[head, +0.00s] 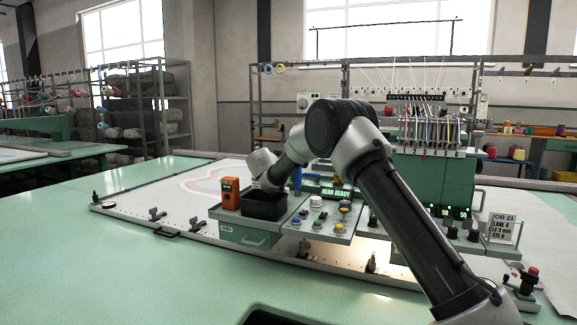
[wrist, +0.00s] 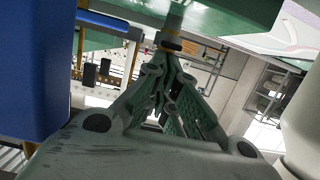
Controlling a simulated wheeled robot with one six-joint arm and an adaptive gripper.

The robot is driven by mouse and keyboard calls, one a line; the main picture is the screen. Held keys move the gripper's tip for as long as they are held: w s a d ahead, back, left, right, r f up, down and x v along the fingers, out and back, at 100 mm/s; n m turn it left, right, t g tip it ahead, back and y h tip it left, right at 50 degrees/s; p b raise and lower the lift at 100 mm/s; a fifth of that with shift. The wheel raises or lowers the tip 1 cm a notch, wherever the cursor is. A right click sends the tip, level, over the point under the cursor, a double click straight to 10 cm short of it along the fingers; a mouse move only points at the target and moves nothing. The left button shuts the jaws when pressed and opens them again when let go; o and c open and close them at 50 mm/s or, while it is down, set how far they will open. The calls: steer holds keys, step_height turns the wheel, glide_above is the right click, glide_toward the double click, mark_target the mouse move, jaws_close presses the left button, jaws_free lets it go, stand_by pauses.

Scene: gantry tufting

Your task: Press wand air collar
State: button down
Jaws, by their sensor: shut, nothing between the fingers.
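In the wrist view my gripper (wrist: 168,66) is shut and empty, its two green-padded fingers meeting in a point. Just past the fingertips is a slim grey upright part with a dark band and a brass-coloured ring (wrist: 172,45), which may be the wand's air collar. It overlaps the fingertips in the picture; I cannot tell whether they touch. In the head view my arm reaches over the control panel (head: 318,228), and its wrist is above and behind a black bin (head: 263,208). My fingers and the wand are not distinguishable there.
An orange device (head: 230,192) stands left of the bin. Knobs and buttons fill the panel, below a lit green "HEAD READY" sign (head: 325,190). The multi-needle head (head: 430,135) stands behind my arm. A blue part (wrist: 30,70) fills the wrist view's left side. The green table (head: 90,260) is clear at left.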

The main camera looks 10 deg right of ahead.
steer(key=shift+f, duration=0.95)
steer(key=shift+r, duration=0.35)
steer(key=r, duration=0.2)
steer(key=s+r, duration=0.1)
steer(key=r, duration=0.1)
steer(key=shift+a, duration=0.35)
steer(key=v, duration=0.8)
steer(key=shift+s, duration=0.3)
steer(key=shift+a, duration=0.15)
